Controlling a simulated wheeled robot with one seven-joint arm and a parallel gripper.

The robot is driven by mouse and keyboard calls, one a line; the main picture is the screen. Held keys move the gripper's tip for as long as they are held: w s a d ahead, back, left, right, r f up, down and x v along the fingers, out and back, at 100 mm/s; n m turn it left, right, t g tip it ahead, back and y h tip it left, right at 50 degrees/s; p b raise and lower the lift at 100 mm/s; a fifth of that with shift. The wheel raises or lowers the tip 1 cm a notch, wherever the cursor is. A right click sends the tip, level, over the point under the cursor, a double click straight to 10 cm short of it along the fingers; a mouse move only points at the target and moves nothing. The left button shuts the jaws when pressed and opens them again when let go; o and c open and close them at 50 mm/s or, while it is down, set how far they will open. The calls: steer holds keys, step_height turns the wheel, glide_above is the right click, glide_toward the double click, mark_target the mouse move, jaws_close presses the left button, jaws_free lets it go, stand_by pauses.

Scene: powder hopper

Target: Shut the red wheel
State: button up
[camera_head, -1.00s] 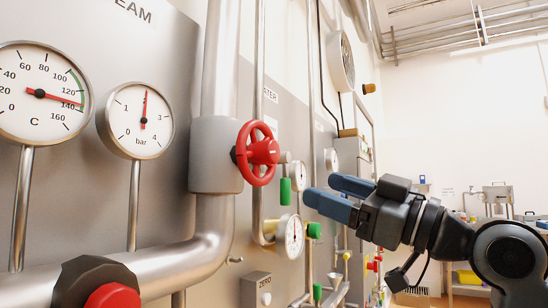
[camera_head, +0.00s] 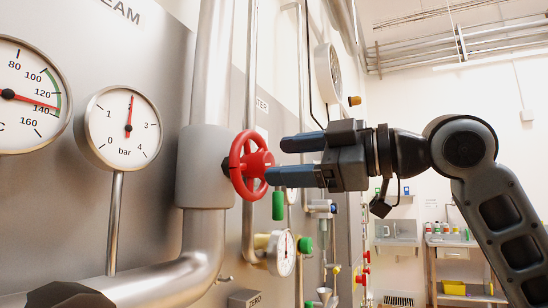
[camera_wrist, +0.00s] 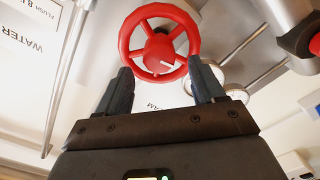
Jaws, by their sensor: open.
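The red wheel (camera_head: 250,166) is a spoked handwheel on the thick steel pipe's valve, left of my gripper in the head view. In the wrist view the red wheel (camera_wrist: 159,45) fills the top middle, with a white mark on its hub. My gripper (camera_head: 276,160) is open, its two blue-grey fingers pointing left at the wheel. The lower fingertip overlaps the wheel's right side in the head view. In the wrist view my gripper (camera_wrist: 163,80) has one fingertip by each lower side of the rim. I cannot tell whether they touch it.
A bar gauge (camera_head: 124,128) and a temperature gauge (camera_head: 25,95) stand at the left. A thick steel pipe (camera_head: 208,80) runs behind the wheel. A green handle (camera_head: 278,206) hangs just below my fingers, and a small gauge (camera_head: 281,253) sits lower down.

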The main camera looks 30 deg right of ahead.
mark_target(253, 165)
steer(key=shift+x, duration=1.45)
steer(key=shift+c, duration=0.2)
steer(key=c, duration=1)
